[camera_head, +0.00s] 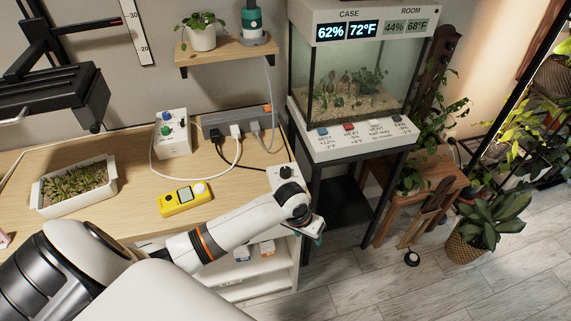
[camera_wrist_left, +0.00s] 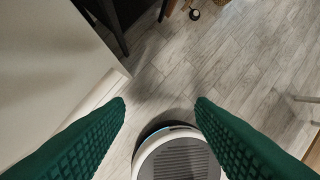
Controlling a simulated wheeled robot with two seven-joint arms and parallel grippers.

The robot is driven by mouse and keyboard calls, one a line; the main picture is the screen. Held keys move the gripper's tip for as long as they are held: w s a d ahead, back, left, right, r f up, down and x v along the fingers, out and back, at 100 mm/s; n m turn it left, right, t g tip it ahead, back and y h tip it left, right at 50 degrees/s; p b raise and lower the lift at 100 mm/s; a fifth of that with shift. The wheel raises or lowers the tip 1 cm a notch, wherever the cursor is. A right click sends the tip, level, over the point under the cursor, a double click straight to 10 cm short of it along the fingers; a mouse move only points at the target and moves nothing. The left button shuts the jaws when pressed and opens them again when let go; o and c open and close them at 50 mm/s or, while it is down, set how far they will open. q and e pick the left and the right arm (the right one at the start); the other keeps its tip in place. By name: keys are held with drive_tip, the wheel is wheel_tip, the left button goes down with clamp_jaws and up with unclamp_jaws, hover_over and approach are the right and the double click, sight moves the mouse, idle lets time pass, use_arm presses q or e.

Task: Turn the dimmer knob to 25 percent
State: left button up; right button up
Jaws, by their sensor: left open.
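A small white box with a black knob (camera_head: 286,171) sits at the right end of the wooden bench, just behind my left wrist. It looks like the dimmer; its setting is too small to read. A second white box (camera_head: 177,146) with a blue and a green knob stands further back on the bench. My left gripper (camera_head: 318,230) is past the bench's right edge, in front of the black knob and apart from it. In the left wrist view, its green-padded fingers (camera_wrist_left: 160,102) are open and empty over the floor. My right gripper is not in view.
A yellow meter (camera_head: 184,198) lies on the bench (camera_head: 135,205), left of my forearm. A grey power strip (camera_head: 238,120) with cables is at the back. A white planter (camera_head: 75,187) is at left. A glass case (camera_head: 350,85) on a black stand is right of the bench.

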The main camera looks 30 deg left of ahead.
sight(285, 169)
use_arm(q)
drive_tip(key=shift+n+g+y, duration=0.5)
drive_tip(key=shift+n+g, duration=0.1)
drive_tip(key=shift+n, duration=0.3)
drive_tip(key=w+a+r, duration=0.1)
drive_tip(key=r, duration=0.4)
drive_tip(key=w+a+r, duration=0.2)
drive_tip(key=r, duration=0.4)
drive_tip(key=w+a+r, duration=0.1)
drive_tip(key=a+r, duration=0.1)
drive_tip(key=r, duration=0.3)
drive_tip(key=shift+w+r, duration=0.15)
drive_tip(key=shift+w, duration=0.1)
drive_tip(key=w+a+r+n, duration=0.2)
drive_tip(key=a+r+n, duration=0.2)
drive_tip(key=a+r, duration=0.45)
drive_tip(key=shift+g, duration=0.4)
drive_tip(key=f, duration=0.3)
drive_tip(key=d+f, duration=0.1)
drive_tip(key=f, duration=0.6)
drive_tip(key=shift+w+d+f+p, duration=0.1)
drive_tip(key=shift+d+f+p, duration=0.2)
drive_tip(key=shift+f+p, duration=0.1)
drive_tip(key=shift+c, duration=0.5)
